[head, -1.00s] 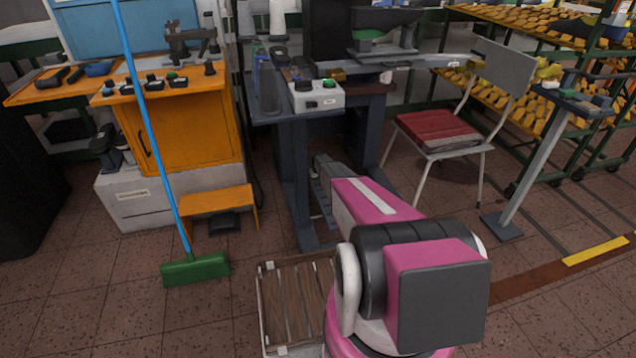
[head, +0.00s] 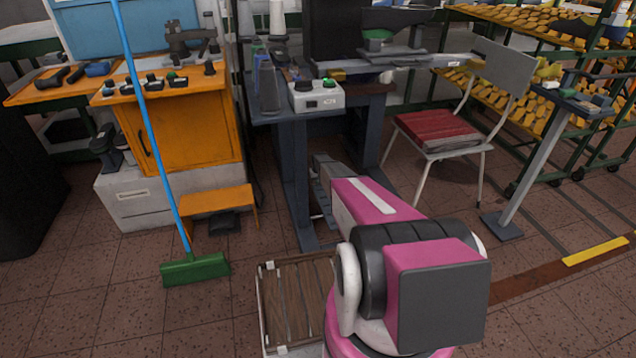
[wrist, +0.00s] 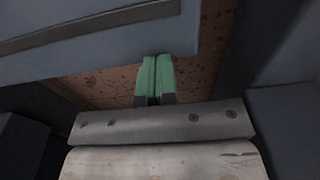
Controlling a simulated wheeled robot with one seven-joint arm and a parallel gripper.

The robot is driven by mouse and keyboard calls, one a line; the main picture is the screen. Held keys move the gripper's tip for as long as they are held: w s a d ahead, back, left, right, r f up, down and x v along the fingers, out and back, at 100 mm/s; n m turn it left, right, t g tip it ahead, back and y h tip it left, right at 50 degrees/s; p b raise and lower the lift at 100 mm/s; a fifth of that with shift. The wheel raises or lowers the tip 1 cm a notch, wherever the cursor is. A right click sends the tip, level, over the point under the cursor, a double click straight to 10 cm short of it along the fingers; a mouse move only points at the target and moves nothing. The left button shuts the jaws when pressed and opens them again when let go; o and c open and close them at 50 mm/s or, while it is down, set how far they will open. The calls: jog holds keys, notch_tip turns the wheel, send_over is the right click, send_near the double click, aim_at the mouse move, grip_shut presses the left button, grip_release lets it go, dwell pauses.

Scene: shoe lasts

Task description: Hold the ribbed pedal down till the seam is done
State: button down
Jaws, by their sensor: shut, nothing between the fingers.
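My gripper (wrist: 155,68) shows in the wrist view as two green fingers side by side, closed together with nothing between them. They point toward a blue-grey panel (wrist: 120,50) with a dark strip across it, with speckled brown floor around the tips. I cannot tell whether the fingertips touch the panel. In the head view my arm reaches low under the grey machine table (head: 296,180), and the fingers are hidden. I cannot make out a ribbed pedal surface in either view. The machine (head: 392,40) stands on the table, and its seam is not visible.
A dark pedal-like block (head: 224,223) sits under an orange guard (head: 215,198) by the orange cabinet (head: 185,145). A green broom (head: 195,270) leans there. A slatted wooden platform (head: 290,305) lies beside my arm. A chair (head: 440,135) stands right of the table.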

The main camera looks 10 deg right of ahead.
jog(key=shift+w+f, duration=0.35)
jog(key=shift+f, duration=0.55)
notch_tip(320, 180, up, 16)
jog(key=shift+f, duration=0.15)
dwell(0.7)
